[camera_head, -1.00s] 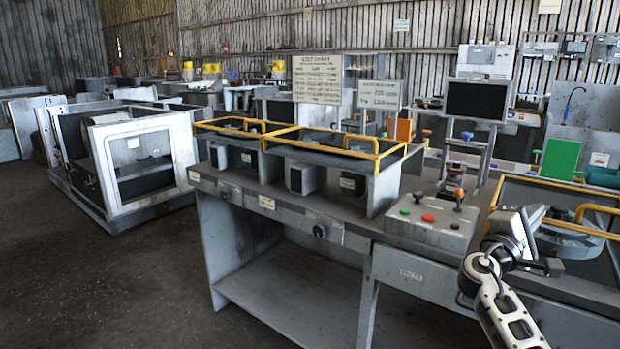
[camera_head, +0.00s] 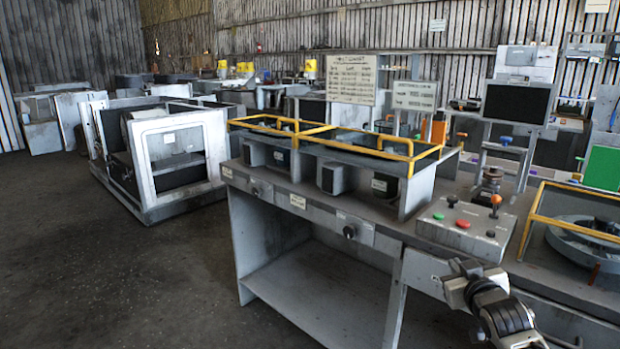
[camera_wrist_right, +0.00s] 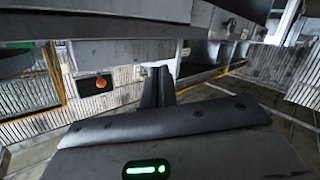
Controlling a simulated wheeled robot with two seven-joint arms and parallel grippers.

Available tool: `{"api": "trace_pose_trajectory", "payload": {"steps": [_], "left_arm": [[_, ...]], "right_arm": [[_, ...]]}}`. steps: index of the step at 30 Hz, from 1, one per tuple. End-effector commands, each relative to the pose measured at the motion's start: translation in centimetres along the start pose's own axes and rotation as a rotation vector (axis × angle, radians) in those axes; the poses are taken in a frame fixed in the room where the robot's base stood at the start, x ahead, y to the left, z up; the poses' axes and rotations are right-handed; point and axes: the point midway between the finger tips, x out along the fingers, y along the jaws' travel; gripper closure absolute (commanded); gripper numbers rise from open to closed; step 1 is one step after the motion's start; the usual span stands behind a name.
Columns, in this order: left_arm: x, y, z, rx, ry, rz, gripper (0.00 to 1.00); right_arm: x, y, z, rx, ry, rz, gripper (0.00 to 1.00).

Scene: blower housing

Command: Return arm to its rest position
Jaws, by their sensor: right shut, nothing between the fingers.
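My right arm (camera_head: 497,308) comes in at the lower right of the head view, in front of the bench edge below the button box. Its fingers are hard to make out there. In the right wrist view my right gripper (camera_wrist_right: 157,82) shows its two dark fingers together, with nothing between them. My left arm and gripper are not in view.
The grey workbench (camera_head: 415,270) carries yellow-railed bays (camera_head: 350,140), a button box (camera_head: 465,226) and a round grey housing (camera_head: 590,240) at right. A monitor (camera_head: 517,102) stands behind. A white-framed machine (camera_head: 180,155) stands left. The floor (camera_head: 120,270) at left is clear.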

Motion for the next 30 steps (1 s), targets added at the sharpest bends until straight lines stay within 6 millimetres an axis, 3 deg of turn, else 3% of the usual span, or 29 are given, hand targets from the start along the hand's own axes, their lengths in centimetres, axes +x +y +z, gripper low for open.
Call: {"api": "trace_pose_trajectory", "payload": {"steps": [5,8,12,15,18,21,25,30], "left_arm": [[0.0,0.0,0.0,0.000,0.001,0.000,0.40],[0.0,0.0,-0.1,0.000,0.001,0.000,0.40],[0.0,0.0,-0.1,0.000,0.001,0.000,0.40],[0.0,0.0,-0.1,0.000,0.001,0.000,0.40],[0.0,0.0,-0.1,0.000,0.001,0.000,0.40],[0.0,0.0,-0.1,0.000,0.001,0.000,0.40],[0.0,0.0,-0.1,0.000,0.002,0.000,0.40],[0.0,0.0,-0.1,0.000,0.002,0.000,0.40]], "right_arm": [[-4.3,-5.7,6.1,0.007,-0.068,-0.091,1.00],[-8.0,-9.4,9.8,0.024,-0.117,-0.154,1.00],[-15.6,-14.8,14.8,0.074,-0.201,-0.251,1.00],[-21.4,-17.8,17.2,0.123,-0.263,-0.309,1.00],[-26.3,-19.8,18.4,0.169,-0.314,-0.347,1.00],[-29.7,-20.8,18.8,0.204,-0.351,-0.370,1.00],[-31.7,-21.4,18.9,0.226,-0.373,-0.381,1.00],[-31.9,-21.4,18.9,0.229,-0.375,-0.382,1.00]]}}
